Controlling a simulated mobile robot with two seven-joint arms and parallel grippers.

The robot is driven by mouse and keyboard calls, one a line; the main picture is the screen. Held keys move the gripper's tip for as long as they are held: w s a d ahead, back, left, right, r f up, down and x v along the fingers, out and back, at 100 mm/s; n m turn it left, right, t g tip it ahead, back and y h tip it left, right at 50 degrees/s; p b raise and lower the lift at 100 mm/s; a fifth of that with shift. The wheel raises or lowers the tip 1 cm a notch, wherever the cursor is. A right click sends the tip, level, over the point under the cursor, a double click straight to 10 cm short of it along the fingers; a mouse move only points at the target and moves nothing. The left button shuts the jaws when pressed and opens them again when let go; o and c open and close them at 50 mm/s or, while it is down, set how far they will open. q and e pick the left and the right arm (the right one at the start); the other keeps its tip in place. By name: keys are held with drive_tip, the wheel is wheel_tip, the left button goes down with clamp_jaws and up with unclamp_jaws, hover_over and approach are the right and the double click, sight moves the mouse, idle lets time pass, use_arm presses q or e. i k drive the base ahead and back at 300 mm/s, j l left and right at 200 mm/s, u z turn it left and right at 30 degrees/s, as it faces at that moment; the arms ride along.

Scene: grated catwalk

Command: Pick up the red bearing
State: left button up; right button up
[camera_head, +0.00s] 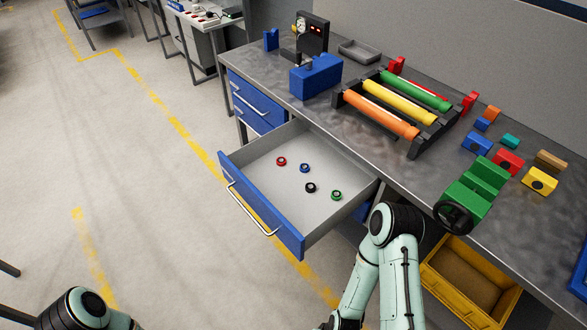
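The red bearing (281,161) is a small ring with a dark centre. It lies on the floor of the open drawer (262,222), towards the drawer's left side. A blue bearing (305,168), a black bearing (311,188) and a green bearing (336,195) lie apart from it to the right. Part of my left arm shows at the bottom left, and my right arm is bent at the bottom, in front of the workbench and right of the drawer. Neither gripper's fingers show in the head view, and nothing covers the red bearing.
The drawer sticks out from the workbench (352,148). On the bench stand a blue vise-like block (316,75), a rack of coloured rollers (400,105) and several coloured blocks. A yellow bin (435,283) sits under the bench at right. The floor left of the drawer is clear.

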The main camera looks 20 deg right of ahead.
sight(281, 161)
drive_tip(key=i+j+u, duration=0.2)
drive_tip(key=i, duration=0.4)
drive_tip(key=i+j+u, duration=0.25)
drive_tip(key=i, duration=0.35)
drive_tip(key=i+j+u, duration=0.2)
drive_tip(key=i, duration=0.45)
drive_tip(key=i+z, duration=0.45)
drive_tip(key=i+j+z, duration=0.1)
drive_tip(key=z, duration=0.3)
drive_tip(key=i+j+z, duration=0.25)
drive_tip(key=i+z, duration=0.2)
drive_tip(key=i+j+z, duration=0.1)
drive_tip(key=z, duration=0.4)
drive_tip(key=i+j+z, duration=0.15)
drive_tip(key=z, duration=0.3)
drive_tip(key=j+z, duration=0.25)
drive_tip(key=z, duration=0.25)
drive_tip(key=i+j, duration=0.05)
